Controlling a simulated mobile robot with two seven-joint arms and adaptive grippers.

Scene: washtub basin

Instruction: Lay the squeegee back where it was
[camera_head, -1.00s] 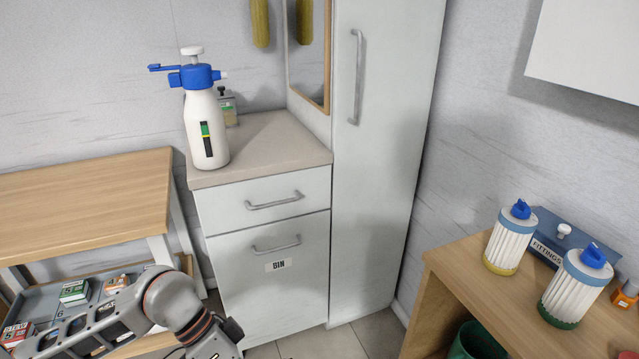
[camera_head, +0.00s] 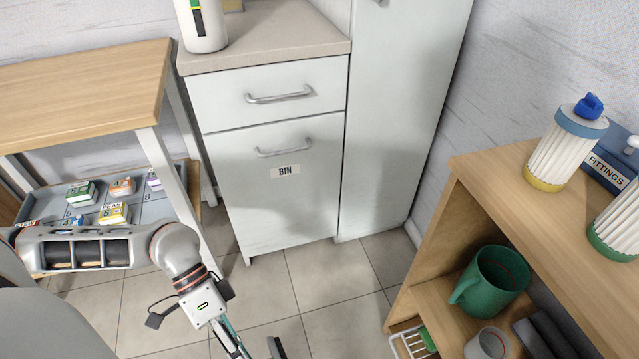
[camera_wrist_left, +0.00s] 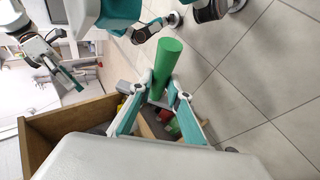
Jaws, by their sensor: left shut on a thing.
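My left gripper (camera_head: 255,350) is at the bottom edge of the head view, partly cut off, over the tiled floor in front of the bin cabinet. In the left wrist view its two teal fingers (camera_wrist_left: 156,100) are closed around a green cylindrical piece (camera_wrist_left: 165,62), which looks like the squeegee's handle. The rest of the squeegee cannot be made out, and the head view does not show it clearly. My right gripper (camera_wrist_left: 65,72) seems to show small at the left of the wrist view; its jaws are unclear.
A wooden table (camera_head: 80,90) with a lower tray (camera_head: 150,205) of small boxes is at left. The bin cabinet (camera_head: 270,180) is in the middle. A wooden shelf unit (camera_head: 520,190) at right holds a green mug (camera_head: 490,282). The floor (camera_head: 320,290) between is clear.

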